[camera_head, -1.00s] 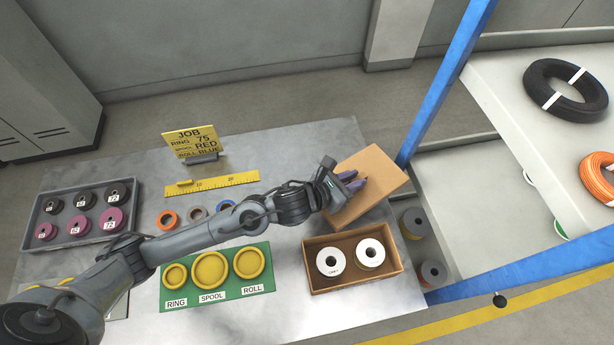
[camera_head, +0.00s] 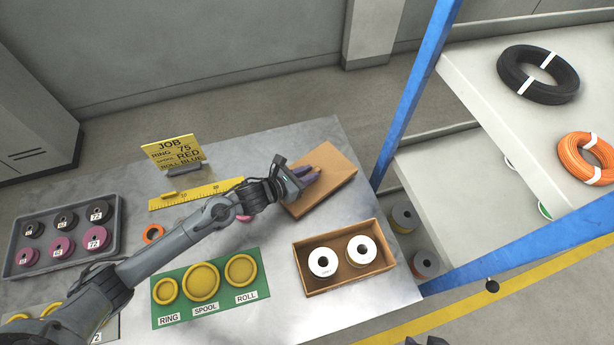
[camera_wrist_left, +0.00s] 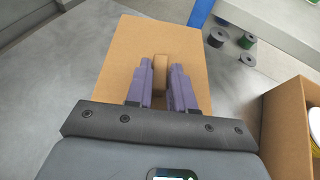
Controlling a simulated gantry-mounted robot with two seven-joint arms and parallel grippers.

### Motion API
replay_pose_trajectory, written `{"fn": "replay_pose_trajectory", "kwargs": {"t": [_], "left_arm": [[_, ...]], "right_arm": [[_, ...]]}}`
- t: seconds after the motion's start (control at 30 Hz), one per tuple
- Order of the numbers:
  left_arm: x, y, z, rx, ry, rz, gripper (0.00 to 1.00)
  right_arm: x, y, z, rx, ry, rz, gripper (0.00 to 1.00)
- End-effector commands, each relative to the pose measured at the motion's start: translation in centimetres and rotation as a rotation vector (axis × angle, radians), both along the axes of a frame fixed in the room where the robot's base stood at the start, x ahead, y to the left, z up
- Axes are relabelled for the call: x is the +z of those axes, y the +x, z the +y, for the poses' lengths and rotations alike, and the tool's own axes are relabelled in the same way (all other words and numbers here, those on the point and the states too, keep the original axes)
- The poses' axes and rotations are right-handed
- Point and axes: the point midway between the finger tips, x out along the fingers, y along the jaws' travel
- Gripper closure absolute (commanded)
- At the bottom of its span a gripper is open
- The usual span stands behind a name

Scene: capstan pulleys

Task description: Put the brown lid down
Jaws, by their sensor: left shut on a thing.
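The brown lid (camera_head: 322,192) is a flat tan board at the back right of the table, behind the open cardboard box (camera_head: 300,272). My left gripper (camera_head: 312,175) is over the lid, its purple fingers shut on a small block-like handle on the lid's top. The left wrist view also shows the lid (camera_wrist_left: 130,58) and its handle (camera_wrist_left: 160,72) between the fingers (camera_wrist_left: 160,85). The lid looks level and close to the table top; I cannot tell whether it touches. My right gripper is not clearly in view.
The box holds two white spools (camera_head: 323,262). A green board (camera_head: 235,302) with yellow discs lies left of it. A grey tray (camera_head: 118,240) holds spools. A blue post (camera_head: 415,90) rises beyond the table's right edge.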

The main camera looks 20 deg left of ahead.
Motion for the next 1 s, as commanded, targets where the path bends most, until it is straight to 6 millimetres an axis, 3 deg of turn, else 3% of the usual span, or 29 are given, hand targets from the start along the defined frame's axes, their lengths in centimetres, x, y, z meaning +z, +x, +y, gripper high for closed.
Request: {"fn": "replay_pose_trajectory", "kwargs": {"t": [0.1, 0.53, 0.57, 0.7, 1.0], "left_arm": [[-1.3, 0.0, 0.0, 0.002, -0.001, 0.002, 1.0], [-1.9, 0.0, 0.0, 0.0, 0.001, 0.0, 1.0], [-1.7, 0.0, 0.0, 0.0, 0.001, 0.0, 0.73], [-1.7, 0.0, 0.0, 0.0, 0.0, 0.001, 0.52], [-1.6, 0.0, 0.0, 0.001, 0.0, 0.0, 0.52]], "right_arm": [[-0.2, 0.0, 0.1, -0.001, 0.002, 0.0, 0.57], [-0.7, 0.0, 0.0, 0.0, 0.0, 0.0, 0.57], [-0.5, 0.0, 0.0, 0.0, 0.0, 0.0, 0.57], [-0.5, 0.0, -0.1, 0.004, -0.005, 0.0, 0.57], [-0.4, 0.0, -0.2, 0.006, -0.008, 0.0, 0.57]]}}
